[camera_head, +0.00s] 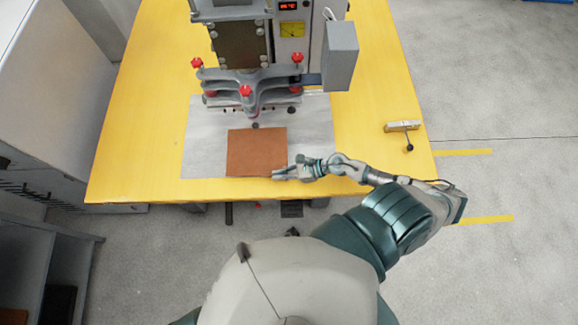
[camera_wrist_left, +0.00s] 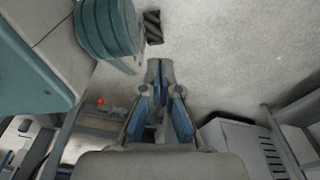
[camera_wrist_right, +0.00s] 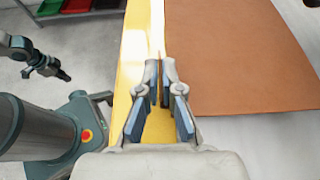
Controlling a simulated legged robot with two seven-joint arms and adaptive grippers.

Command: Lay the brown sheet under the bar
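The brown sheet (camera_head: 257,152) lies flat on the grey plate (camera_head: 205,150) at the table's front, in front of the bar (camera_head: 255,108) under the press. My right gripper (camera_head: 281,173) is low at the sheet's front right corner and points left along its front edge. In the right wrist view, the sheet (camera_wrist_right: 235,55) lies right of my right gripper (camera_wrist_right: 160,66). Its fingertips are close together by the sheet's edge; whether they grip is unclear. My left gripper (camera_wrist_left: 160,64) is shut and empty over the floor, out of the head view.
The press (camera_head: 240,45) with red knobs stands at the back of the yellow table (camera_head: 130,130). A grey box (camera_head: 340,55) juts from its right side. A small metal piece with a lever (camera_head: 403,127) lies on the right. The table's left side is clear.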

